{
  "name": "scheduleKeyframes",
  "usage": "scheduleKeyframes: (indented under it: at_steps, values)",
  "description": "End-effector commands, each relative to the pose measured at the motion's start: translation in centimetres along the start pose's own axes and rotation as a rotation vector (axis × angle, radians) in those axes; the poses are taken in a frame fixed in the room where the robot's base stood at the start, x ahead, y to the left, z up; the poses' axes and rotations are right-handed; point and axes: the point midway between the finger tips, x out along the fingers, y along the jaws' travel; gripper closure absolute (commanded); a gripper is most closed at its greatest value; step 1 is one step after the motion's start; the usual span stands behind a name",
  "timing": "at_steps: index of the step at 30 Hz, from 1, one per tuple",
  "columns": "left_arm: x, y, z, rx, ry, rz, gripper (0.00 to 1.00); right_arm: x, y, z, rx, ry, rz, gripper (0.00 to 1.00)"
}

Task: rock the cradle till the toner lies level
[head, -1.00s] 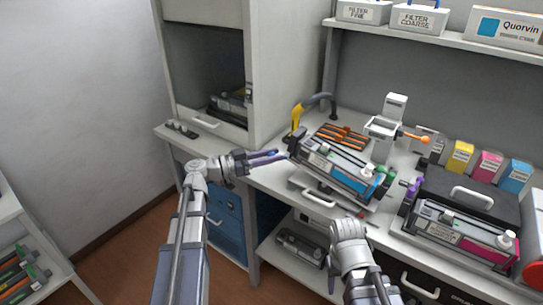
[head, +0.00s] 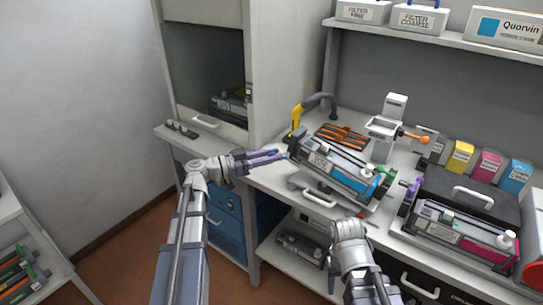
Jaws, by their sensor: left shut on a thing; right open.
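The cradle (head: 345,199) stands on the bench near its front edge, holding a grey toner cartridge (head: 337,164) with a cyan patch and a white knob. The cartridge slopes down to the right in the picture, a little more steeply than the cartridge at right; whether the toner inside lies level cannot be told. My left gripper (head: 284,155) is shut at the left end of the cradle; the exact part gripped is too small to make out. My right gripper (head: 349,226) is open and empty, low in front of the bench and apart from the cradle.
A magenta cartridge (head: 465,231) lies at right before a black case (head: 468,200). Yellow, magenta and cyan boxes (head: 488,165) stand behind. A white stand with an orange-tipped lever (head: 383,128) and an orange-slatted rack (head: 341,137) are behind the cradle. A lower shelf (head: 278,258) holds another cartridge.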

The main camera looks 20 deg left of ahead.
Motion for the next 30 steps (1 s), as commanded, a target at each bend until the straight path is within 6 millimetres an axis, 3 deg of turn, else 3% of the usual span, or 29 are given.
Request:
scheduleKeyframes:
  at_steps: [5,21,30]
  values:
    - [0.0,-0.1,0.3,-0.005,0.003,-0.001,1.0,0.3,0.0,0.0,0.0,0.0,0.0,0.5]
    - [-0.5,-0.9,5.8,-0.235,0.153,0.003,1.0,9.1,-0.9,-0.5,0.0,0.0,0.0,0.5]
    - [-0.5,-1.0,7.1,-0.328,0.211,0.005,1.0,11.6,-1.1,-0.7,0.0,0.0,0.0,0.5]
